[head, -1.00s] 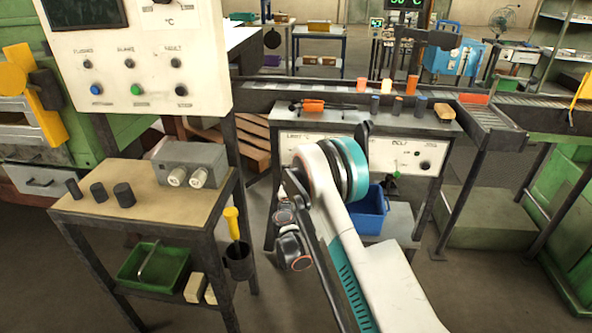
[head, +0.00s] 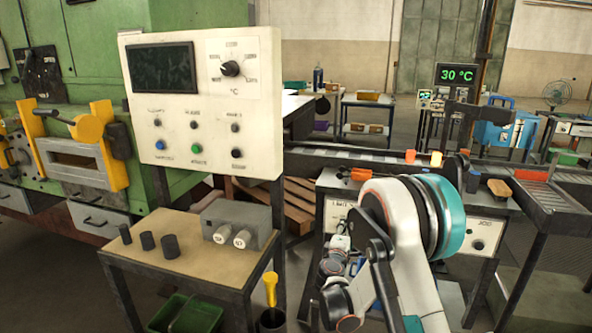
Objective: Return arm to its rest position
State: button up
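My arm (head: 445,215) rises from the bottom right of the head view. It is bent, with a white link, a teal and black joint near the top, and darker joints (head: 340,305) lower on its left side. Its far part hangs down in front of the rear workbench, partly hidden behind the nearer links. I cannot make out my gripper's fingers in this view, and no held object shows.
A control panel (head: 200,100) stands at left above a small table (head: 185,265) with dark cylinders (head: 148,241) and a grey box (head: 240,223). A green furnace (head: 60,60) is behind. A conveyor (head: 560,195) and rear workbench (head: 485,240) stand close behind my arm.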

jog(key=s+d+r+m+g+y, duration=0.1)
jog(key=s+d+r+m+g, duration=0.25)
jog(key=s+r, duration=0.55)
jog(key=s+d+r+m+g, duration=0.25)
jog(key=s+r+m, duration=0.35)
jog(key=s, duration=0.4)
jog(key=s+a+f+m+g+y, duration=0.1)
jog(key=s+a+m+y, duration=0.1)
jog(key=s, duration=1.2)
jog(key=s+a+m+g+y, duration=0.1)
jog(key=s+a+m+y, duration=0.2)
jog(key=s, duration=1.2)
jog(key=shift+a+f+g, duration=0.15)
jog(key=shift+f+g, duration=0.15)
jog(key=shift+f, duration=0.1)
